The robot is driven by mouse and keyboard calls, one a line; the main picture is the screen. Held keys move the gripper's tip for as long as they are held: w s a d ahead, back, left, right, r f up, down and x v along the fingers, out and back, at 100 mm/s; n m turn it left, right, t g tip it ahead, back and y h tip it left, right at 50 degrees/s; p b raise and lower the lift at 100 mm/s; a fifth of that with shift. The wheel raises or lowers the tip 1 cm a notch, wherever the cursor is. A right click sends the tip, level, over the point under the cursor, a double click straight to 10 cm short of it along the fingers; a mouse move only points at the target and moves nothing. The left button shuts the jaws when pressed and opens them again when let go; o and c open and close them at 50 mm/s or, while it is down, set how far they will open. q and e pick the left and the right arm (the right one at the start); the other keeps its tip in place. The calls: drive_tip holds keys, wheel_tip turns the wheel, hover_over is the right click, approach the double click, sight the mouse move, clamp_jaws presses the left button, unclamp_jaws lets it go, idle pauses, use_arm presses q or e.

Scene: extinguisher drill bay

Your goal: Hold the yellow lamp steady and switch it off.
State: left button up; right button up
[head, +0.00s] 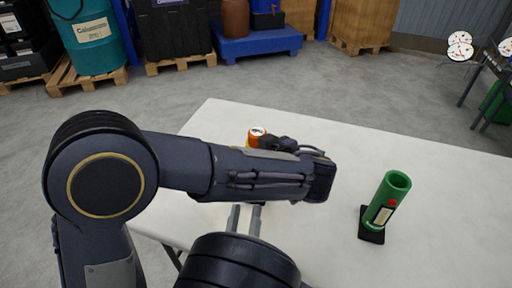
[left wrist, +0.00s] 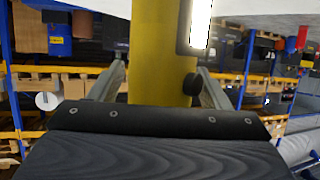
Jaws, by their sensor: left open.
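The yellow lamp (left wrist: 158,50) stands between the two fingers of my left gripper (left wrist: 160,75) in the left wrist view. The fingers are open, with a gap visible on each side. A lit white panel (left wrist: 201,25) and a dark round knob (left wrist: 190,84) show on the lamp's right side. In the head view my left arm crosses the table and hides most or all of the lamp. My right gripper (head: 246,212) is below that arm. Its fingers look parallel with a narrow gap, and their tips are hidden.
An orange can-like thing (head: 257,134) with a pale top shows behind my left arm. A green tube (head: 387,198) with a red button stands on a black base at the right of the white table (head: 440,175). Pallets, a teal drum (head: 92,40) and a blue platform (head: 255,43) stand beyond.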

use_arm(q)
drive_tip(key=shift+c, duration=0.2)
drive_tip(key=c, duration=1.2)
drive_tip(key=o, duration=1.2)
drive_tip(key=shift+o, duration=0.2)
drive_tip(key=v, duration=0.7)
drive_tip(key=shift+s, duration=0.3)
use_arm(e)
drive_tip(key=shift+s, duration=0.1)
